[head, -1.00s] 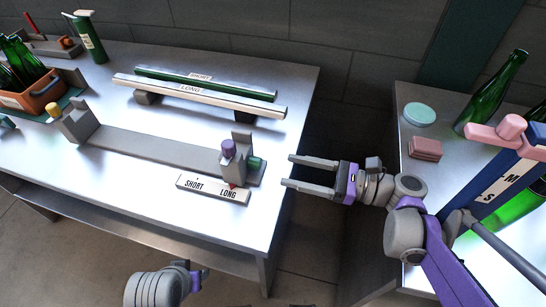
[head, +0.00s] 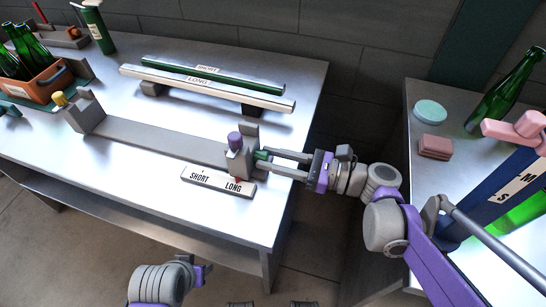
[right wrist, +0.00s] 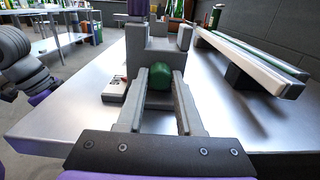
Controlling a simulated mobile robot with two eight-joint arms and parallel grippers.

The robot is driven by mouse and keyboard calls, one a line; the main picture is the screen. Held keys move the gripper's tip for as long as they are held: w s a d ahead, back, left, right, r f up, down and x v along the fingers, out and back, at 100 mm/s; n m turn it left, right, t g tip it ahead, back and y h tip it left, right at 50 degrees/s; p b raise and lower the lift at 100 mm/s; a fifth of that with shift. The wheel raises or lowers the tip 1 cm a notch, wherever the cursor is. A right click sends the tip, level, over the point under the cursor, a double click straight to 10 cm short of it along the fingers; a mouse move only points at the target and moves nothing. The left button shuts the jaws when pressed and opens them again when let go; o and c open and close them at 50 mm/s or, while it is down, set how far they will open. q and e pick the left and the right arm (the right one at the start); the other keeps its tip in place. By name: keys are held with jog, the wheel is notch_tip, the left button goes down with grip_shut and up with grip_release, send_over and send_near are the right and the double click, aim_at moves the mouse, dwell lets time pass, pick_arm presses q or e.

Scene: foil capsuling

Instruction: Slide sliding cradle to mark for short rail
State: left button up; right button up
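The sliding cradle (head: 240,160) is a grey block with a purple knob on top and a green knob (right wrist: 160,76) on its right side. It stands at the right end of the grey track (head: 155,142). A small red pointer (head: 238,180) at its foot is by the LONG end of the white scale plate (head: 217,183); the SHORT mark is farther left. My right gripper (head: 262,161) is open, with its fingers on either side of the green knob; small gaps seem to show in the right wrist view (right wrist: 160,80). My left gripper (head: 203,275) shows only partly; its fingers are hidden.
A fixed grey end block (head: 88,112) with a yellow knob closes the track's left end. Behind it lie a green SHORT rail (head: 215,76) and a white LONG rail (head: 205,88) on supports. An orange crate (head: 38,85) holds green bottles. The track between the blocks is clear.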

grip_shut()
dwell(1.0)
